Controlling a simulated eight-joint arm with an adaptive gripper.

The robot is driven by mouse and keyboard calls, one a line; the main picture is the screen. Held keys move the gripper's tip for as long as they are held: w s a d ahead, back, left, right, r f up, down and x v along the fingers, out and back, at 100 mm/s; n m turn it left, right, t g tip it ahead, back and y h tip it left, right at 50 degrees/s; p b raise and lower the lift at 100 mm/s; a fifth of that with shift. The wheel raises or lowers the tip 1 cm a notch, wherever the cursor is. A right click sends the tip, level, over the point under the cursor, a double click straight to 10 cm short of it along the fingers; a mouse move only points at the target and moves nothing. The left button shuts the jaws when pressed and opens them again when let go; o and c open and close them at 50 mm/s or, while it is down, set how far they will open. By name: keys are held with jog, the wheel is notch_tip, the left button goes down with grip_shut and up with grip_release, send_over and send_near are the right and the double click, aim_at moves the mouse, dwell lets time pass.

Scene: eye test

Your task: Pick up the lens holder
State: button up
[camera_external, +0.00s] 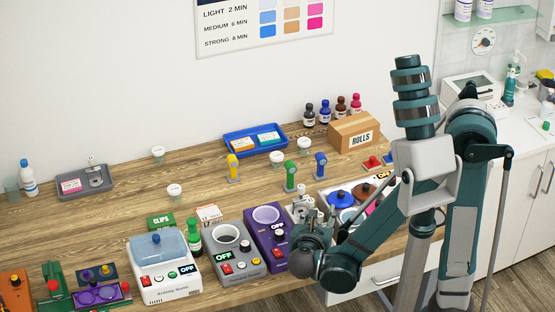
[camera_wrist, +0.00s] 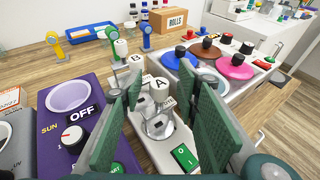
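No thing is labelled as the lens holder, and I cannot tell for sure which it is. A purple piece with two round rings (camera_external: 97,293) lies at the front left in the external view. Upright yellow (camera_external: 233,167), green (camera_external: 290,177) and blue (camera_external: 320,165) holders with round heads stand mid-table; the yellow (camera_wrist: 54,46) and blue (camera_wrist: 146,36) ones also show in the wrist view. My gripper (camera_wrist: 160,103) is open, its green fingers wide apart above a pale device with white A and B knobs (camera_wrist: 160,90). Nothing is visibly held.
A purple machine (camera_wrist: 72,96) stands left of my fingers. A tray of coloured lidded pots (camera_wrist: 238,66) is on the right. A carton marked ROLLS (camera_external: 355,131) and a blue tray (camera_external: 226,144) stand at the back. The table's left middle (camera_external: 125,210) is mostly free.

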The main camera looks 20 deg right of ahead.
jog(key=shift+w, duration=0.1)
dwell(0.6)
grip_shut()
